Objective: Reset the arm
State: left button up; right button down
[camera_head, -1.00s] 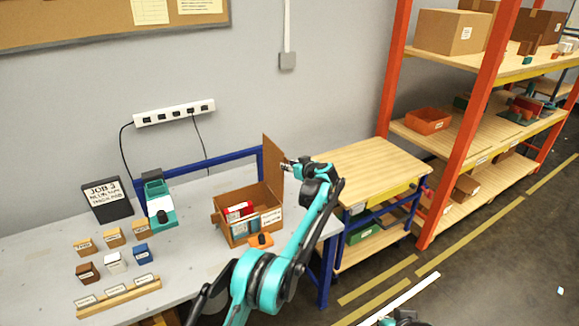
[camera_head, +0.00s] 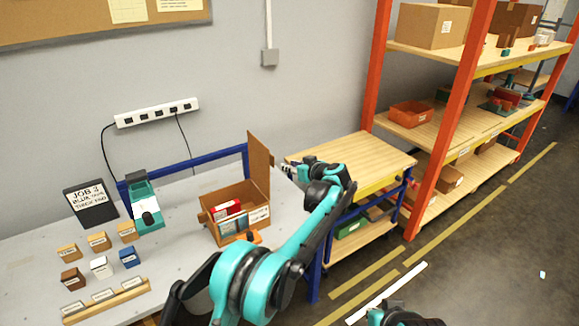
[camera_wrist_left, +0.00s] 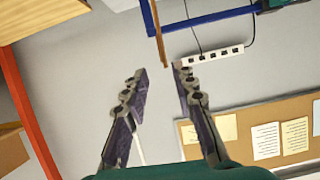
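My left arm reaches up from the bottom of the head view, and its gripper (camera_head: 287,169) is beside the raised flap of an open cardboard box. In the left wrist view the two fingers of this gripper (camera_wrist_left: 160,82) stand apart with nothing between them. They point toward the grey wall, which appears upside down there. Part of my right arm shows at the bottom right of the head view; its fingers cannot be made out clearly.
The cardboard box (camera_head: 208,217) holds a red item (camera_head: 227,208) and stands on the grey workbench (camera_head: 180,262). A wooden cart (camera_head: 350,150) and orange-framed shelves (camera_head: 466,75) are to the right.

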pick_arm(q)
jog(key=s+a+r+m+t+h+b, duration=0.1)
jog(key=a+r+t+b, duration=0.15)
jog(key=r, duration=0.55)
jog(key=s+a+r+m+t+h+b, duration=0.15)
jog(key=r+t, duration=0.25)
jog(key=r, duration=0.4)
jog(key=s+r+m+t+h+b, duration=0.15)
jog(key=s+m+h, duration=0.25)
jog(key=s+h, duration=0.45)
jog(key=s+a+f+g+y+b, duration=0.1)
jog(key=s+a+f+g, duration=0.3)
jog(key=s+f, duration=0.7)
jog(key=s+a+f+g+y+b, duration=0.1)
jog(key=s+a+f+g, duration=0.3)
jog(key=s+f, duration=0.7)
jog(key=s+a+f+g+y+b, duration=0.1)
jog(key=s+a+f+g+b, duration=0.2)
jog(key=s+f, duration=0.9)
jog(key=s+a+g, duration=0.1)
jog(key=s, duration=0.3)
jog(key=shift+b, duration=0.35)
